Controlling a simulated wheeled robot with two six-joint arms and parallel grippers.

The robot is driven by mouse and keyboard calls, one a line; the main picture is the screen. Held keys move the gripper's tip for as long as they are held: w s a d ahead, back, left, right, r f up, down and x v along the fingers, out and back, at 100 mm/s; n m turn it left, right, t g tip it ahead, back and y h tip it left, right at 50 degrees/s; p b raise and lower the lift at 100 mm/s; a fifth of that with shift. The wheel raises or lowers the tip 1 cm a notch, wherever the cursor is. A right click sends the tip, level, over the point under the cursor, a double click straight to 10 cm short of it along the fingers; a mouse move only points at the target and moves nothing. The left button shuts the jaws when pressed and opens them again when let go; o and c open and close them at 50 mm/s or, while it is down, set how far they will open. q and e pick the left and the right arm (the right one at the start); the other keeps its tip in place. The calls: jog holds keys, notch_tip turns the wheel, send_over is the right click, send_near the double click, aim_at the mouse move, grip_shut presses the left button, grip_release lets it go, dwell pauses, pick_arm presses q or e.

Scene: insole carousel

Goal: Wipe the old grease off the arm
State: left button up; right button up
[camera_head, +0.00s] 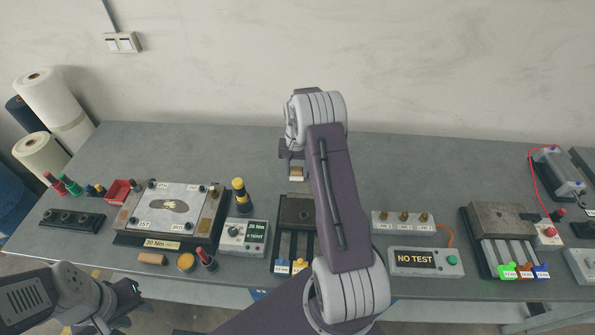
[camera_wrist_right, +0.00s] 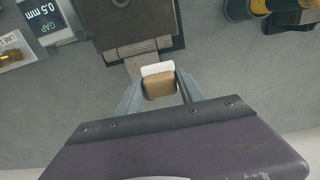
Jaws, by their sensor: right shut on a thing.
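My right gripper (camera_wrist_right: 158,88) is shut on a small tan block with a white pad (camera_wrist_right: 160,86). In the head view, my right gripper (camera_head: 297,177) holds the tan block above the back of the table. A narrow metal arm (camera_wrist_right: 139,69) sticks out from a dark fixture (camera_wrist_right: 146,18) toward the pad. The pad overlaps its end in the wrist view; I cannot tell if they touch. The fixture also shows in the head view (camera_head: 296,212), partly hidden by my right arm. No grease can be made out. My left gripper (camera_head: 128,299) is low at the left, its jaws unclear.
An insole plate (camera_head: 180,196) with a torque box (camera_head: 243,236) stands left of the fixture. A "NO TEST" box (camera_head: 425,262) and a connector box (camera_head: 403,222) stand to the right. A yellow-black stack (camera_head: 241,196) stands near the fixture. The table's back strip (camera_head: 420,165) is clear.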

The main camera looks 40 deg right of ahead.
jog(key=shift+w+a+r+p, duration=0.15)
jog(key=shift+r+p, duration=0.3)
jog(key=shift+r, duration=0.45)
jog(key=shift+d+r, duration=0.1)
jog(key=shift+d, duration=0.1)
